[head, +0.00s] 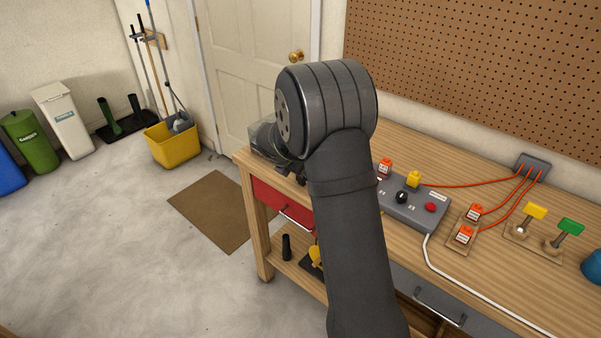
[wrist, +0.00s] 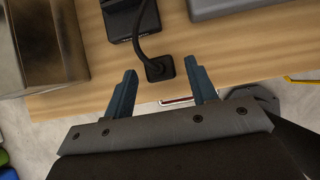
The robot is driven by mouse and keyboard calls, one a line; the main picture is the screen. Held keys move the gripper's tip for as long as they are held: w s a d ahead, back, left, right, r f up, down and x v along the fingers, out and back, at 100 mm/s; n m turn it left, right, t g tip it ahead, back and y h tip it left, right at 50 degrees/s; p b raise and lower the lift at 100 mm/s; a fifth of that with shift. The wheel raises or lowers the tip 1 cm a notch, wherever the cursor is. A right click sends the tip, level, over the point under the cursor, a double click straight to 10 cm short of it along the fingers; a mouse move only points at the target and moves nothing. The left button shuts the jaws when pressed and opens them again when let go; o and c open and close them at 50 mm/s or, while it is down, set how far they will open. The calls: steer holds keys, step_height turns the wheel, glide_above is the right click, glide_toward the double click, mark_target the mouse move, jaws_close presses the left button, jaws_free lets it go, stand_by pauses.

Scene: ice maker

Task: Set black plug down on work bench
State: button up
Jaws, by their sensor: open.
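The black plug (wrist: 160,69) is a small dark square piece with a black cable running up from it. In the wrist view it appears on the wooden work bench (wrist: 235,62), near its edge. My gripper (wrist: 161,67) is open, with one blue-grey finger on either side of the plug and a gap to each. I cannot tell whether the plug's underside touches the wood. In the head view my arm hides the plug; the bench (head: 405,256) runs to the right.
A dark base (wrist: 130,20) takes the cable. A metal-looking box (wrist: 45,45) stands left of the plug. A grey control box (head: 410,205) with knobs, orange plugs (head: 464,235) and a white cable (head: 430,260) lie farther right. A red drawer (head: 283,205) is below the bench top.

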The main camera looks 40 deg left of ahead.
steer(key=v, duration=1)
steer(key=shift+s+r, duration=0.2)
steer(key=shift+f, duration=0.1)
steer(key=x, duration=1.2)
steer(key=shift+w+f, duration=0.15)
steer(key=shift+f, duration=0.1)
step_height(320, 180, up, 3)
steer(key=shift+f, duration=0.1)
steer(key=shift+r, duration=0.6)
steer(key=shift+f, duration=0.1)
